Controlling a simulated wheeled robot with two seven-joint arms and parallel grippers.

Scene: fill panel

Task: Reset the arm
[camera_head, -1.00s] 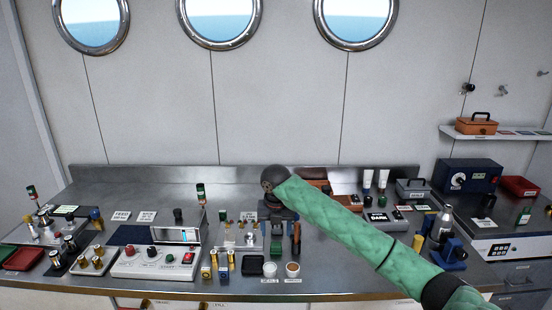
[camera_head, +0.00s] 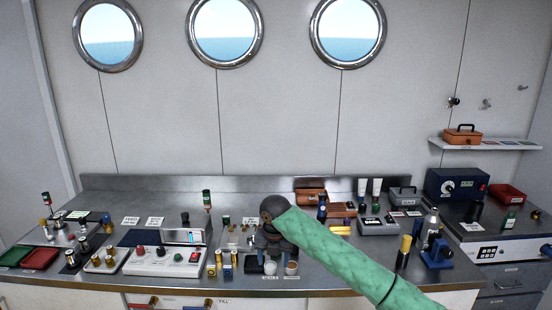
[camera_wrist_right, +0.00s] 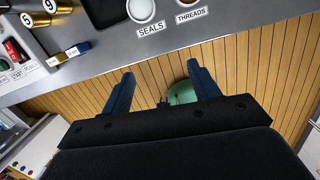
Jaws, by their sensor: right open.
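My right arm, in a green sleeve, comes in from the lower right in the head view, and its dark wrist is above the middle of the bench (camera_head: 345,272). In the right wrist view my right gripper (camera_wrist_right: 160,88) is open, its two blue fingers apart with nothing held between them. My left gripper is not in view.
White cups stand by the SEALS label (camera_wrist_right: 150,31) and the THREADS label (camera_wrist_right: 191,15) near the bench edge. A grey control box (camera_head: 150,263) stands left of my arm. A blue stand (camera_head: 437,256) and a yellow-topped cylinder (camera_head: 404,252) stand to the right.

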